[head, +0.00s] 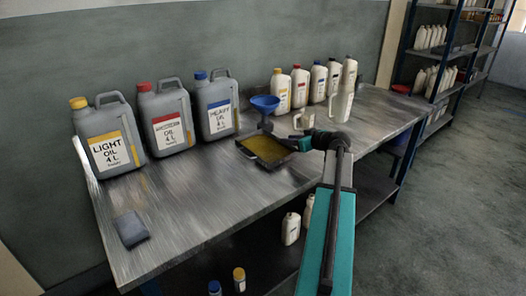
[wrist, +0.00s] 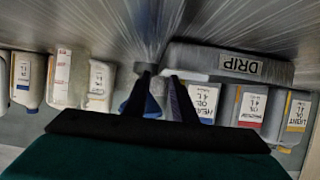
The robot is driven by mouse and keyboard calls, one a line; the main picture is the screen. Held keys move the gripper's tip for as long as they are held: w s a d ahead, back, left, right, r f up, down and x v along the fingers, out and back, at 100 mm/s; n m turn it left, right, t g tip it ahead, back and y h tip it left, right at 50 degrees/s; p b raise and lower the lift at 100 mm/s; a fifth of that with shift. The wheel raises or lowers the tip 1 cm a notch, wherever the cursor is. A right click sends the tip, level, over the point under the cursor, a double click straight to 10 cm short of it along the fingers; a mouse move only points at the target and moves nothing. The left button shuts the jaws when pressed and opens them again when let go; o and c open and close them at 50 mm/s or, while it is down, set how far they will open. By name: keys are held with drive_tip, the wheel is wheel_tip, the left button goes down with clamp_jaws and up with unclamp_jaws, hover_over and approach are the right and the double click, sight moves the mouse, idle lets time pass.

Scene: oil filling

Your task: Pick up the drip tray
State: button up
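The drip tray (head: 284,158) is a dark, shallow tray with yellowish liquid inside, lying flat on the metal workbench in the head view. In the upside-down wrist view, the grey side of the drip tray (wrist: 270,69) carries a DRIP label. My gripper (head: 298,144) is low at the tray's right end in the head view. In the wrist view, a narrow gap shows between the fingers of my gripper (wrist: 158,74), and their tips are close to the tray's end. I cannot tell whether they touch it. A blue funnel (head: 265,103) stands just behind the tray.
Three large oil cans stand along the wall, including the heavy oil can (head: 215,106). Pale jugs (head: 341,106) and several bottles stand right of the funnel. A dark block (head: 131,229) lies at the front left. The bench (head: 195,205) is clear left of the tray.

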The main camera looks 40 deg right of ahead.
drive_tip(key=shift+w, duration=0.1)
drive_tip(key=shift+x, duration=2.5)
drive_tip(key=shift+f, duration=0.2)
clamp_jaws()
